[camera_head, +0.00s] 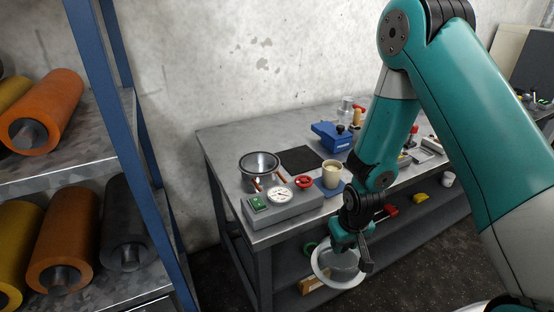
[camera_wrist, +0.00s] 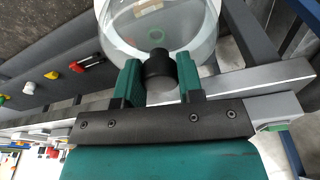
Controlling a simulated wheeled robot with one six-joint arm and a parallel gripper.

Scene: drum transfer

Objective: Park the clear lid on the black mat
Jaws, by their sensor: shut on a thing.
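My gripper (camera_head: 350,240) is shut on the black knob of the clear lid (camera_head: 340,268). The lid is a round see-through disc with a pale rim, held in the air in front of the table's front edge. In the wrist view the green fingers of my gripper (camera_wrist: 160,80) sit either side of the black knob, and the clear lid (camera_wrist: 185,22) spreads beyond them, cut off at the top. The black mat (camera_head: 299,159) lies flat and bare on the table behind, between the steel pot and the blue box.
On the grey table (camera_head: 228,140) stand an open steel pot (camera_head: 259,166), a device with a dial and red knob (camera_head: 280,206), a beige cup (camera_head: 332,173) on a blue pad and a blue box (camera_head: 332,135). A rack with coloured rolls (camera_head: 60,100) stands left.

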